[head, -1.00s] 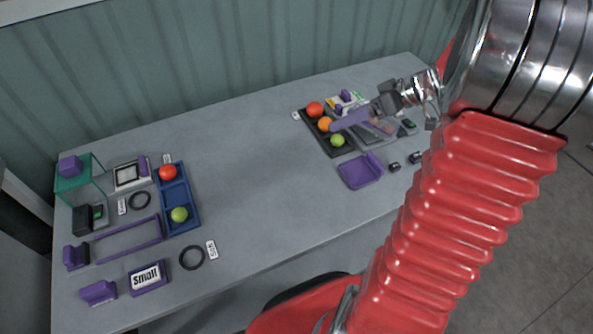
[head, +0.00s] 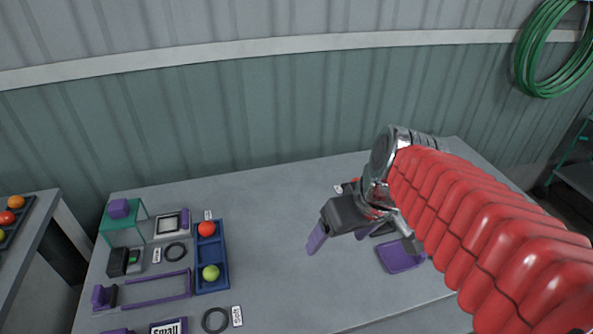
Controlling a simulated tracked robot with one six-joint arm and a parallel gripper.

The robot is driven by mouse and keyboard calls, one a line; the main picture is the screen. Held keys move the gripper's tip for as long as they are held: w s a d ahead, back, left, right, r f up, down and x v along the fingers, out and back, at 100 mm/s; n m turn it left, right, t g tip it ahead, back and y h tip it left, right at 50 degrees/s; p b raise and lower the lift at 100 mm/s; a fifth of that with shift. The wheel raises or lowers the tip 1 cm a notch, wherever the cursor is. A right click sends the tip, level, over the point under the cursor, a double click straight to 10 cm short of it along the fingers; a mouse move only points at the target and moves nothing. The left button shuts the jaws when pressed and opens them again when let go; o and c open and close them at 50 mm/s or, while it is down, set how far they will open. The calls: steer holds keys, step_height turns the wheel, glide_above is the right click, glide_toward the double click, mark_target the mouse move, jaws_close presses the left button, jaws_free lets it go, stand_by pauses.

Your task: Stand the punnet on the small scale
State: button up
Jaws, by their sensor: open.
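A teal see-through box with a purple knob on top (head: 119,208), which may be the punnet, stands at the back left of the table. Beside it is a white-framed flat device with a grey plate (head: 168,224). In front is a small black unit with a green display (head: 133,257). I cannot tell which of these is the small scale. My gripper (head: 362,242) is open above the right part of the table, apart from both, with one purple finger showing. It hides part of what lies behind and below it, including most of the dark tray there.
A blue tray (head: 212,281) holds a red and a green tomato. A purple frame (head: 150,290), a black ring (head: 215,319) and a "Small" sign (head: 168,328) lie at the front left. A purple pan (head: 398,256) lies at the right. The table's middle is clear.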

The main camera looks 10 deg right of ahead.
steer(key=shift+s+a+r+m+t+h, duration=0.25)
steer(key=shift+s+a+t, duration=0.15)
steer(key=shift+s, duration=0.35)
steer(key=shift+s+a+r+m+t+h, duration=0.3)
steer(key=shift+s+a, duration=0.15)
steer(key=shift+s, duration=0.25)
steer(key=shift+s+a+r+m+t+h, duration=0.2)
steer(key=shift+s+a+m+t+h, duration=0.15)
steer(key=shift+s, duration=0.4)
